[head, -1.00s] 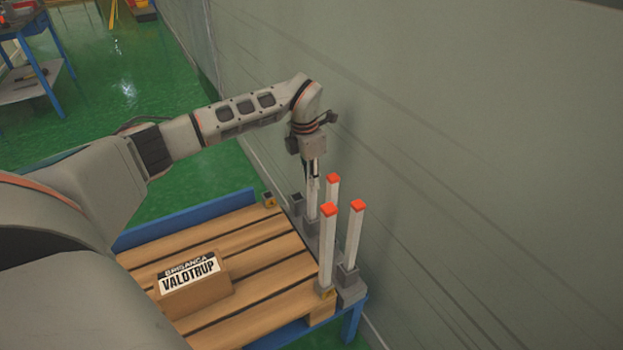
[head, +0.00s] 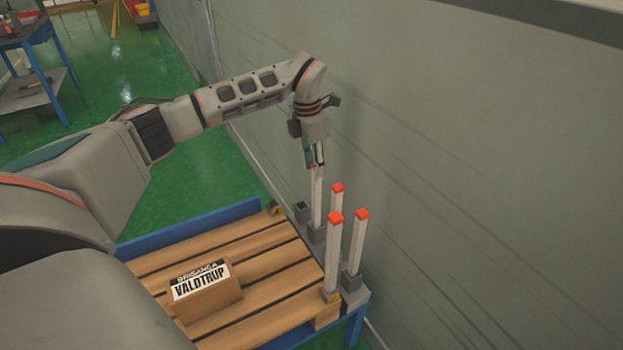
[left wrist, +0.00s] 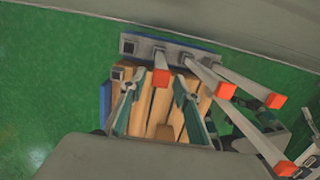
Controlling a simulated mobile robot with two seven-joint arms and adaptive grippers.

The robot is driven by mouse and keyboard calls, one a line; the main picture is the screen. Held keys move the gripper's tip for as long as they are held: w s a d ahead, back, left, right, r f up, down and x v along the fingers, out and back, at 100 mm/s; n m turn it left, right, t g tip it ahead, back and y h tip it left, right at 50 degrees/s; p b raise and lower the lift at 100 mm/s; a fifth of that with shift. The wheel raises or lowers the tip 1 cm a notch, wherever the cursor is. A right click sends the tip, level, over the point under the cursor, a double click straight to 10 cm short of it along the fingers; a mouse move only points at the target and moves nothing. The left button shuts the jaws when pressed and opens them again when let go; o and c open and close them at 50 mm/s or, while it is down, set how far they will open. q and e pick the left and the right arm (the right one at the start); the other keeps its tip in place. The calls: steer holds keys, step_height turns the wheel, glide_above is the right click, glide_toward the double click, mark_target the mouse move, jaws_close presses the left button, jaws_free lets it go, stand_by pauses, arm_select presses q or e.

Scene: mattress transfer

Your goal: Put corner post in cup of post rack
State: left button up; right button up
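My left gripper (head: 316,158) is above the rack in the head view. The left wrist view shows its fingers (left wrist: 155,85) spread apart, with a red-topped white post (left wrist: 160,77) between them. That post (head: 317,200) stands upright in a cup of the grey post rack (head: 356,298), beside an empty cup (head: 301,209). Two more red-topped posts (head: 336,189) (head: 358,240) stand in the rack. Another post (head: 334,245) stands at the near right pallet corner. The rack also shows in the left wrist view (left wrist: 142,48).
A wooden pallet (head: 250,249) lies on a blue-framed table (head: 190,222) and carries a labelled cardboard box (head: 205,290). A grey wall (head: 480,150) runs close behind the rack. Green floor (head: 215,175) lies open to the left; a blue workbench (head: 35,75) stands farther off.

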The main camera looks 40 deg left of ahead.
arm_select(q)
step_height(320, 180, up, 4)
steer(key=shift+s+a+f+p, duration=0.1)
steer(key=shift+s+f+p, duration=0.1)
steer(key=shift+p, duration=0.15)
arm_select(e)
steer(key=shift+s+d+f, duration=0.3)
steer(key=shift+s+f, duration=0.05)
steer(key=shift+w+r, duration=0.25)
steer(key=shift+r, duration=0.05)
steer(key=shift+a, duration=0.1)
